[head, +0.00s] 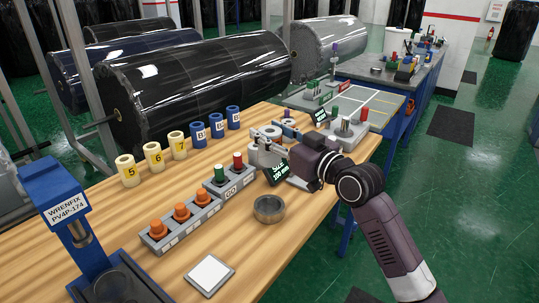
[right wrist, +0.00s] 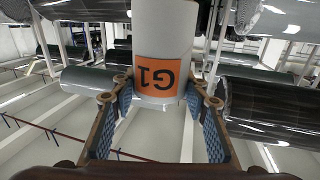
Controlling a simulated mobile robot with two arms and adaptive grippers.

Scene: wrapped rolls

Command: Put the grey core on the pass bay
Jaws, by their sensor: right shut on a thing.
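The grey core (right wrist: 165,35) is a pale cylinder with an orange label reading G1, upside down in the right wrist view. My right gripper (right wrist: 160,95) is shut on it, one finger on each side. In the head view my right gripper (head: 268,140) is over the wooden table, near its far right edge. The core (head: 271,131) shows there only in part, between the fingers. My left gripper is not in view.
Yellow cores (head: 153,157) and blue cores (head: 216,126) stand in a row on the wooden table (head: 200,158). A button block (head: 182,222), a metal ring (head: 269,209), a white-topped square (head: 209,274) and a blue press (head: 62,205) are nearer. Large black rolls (head: 190,85) lie behind.

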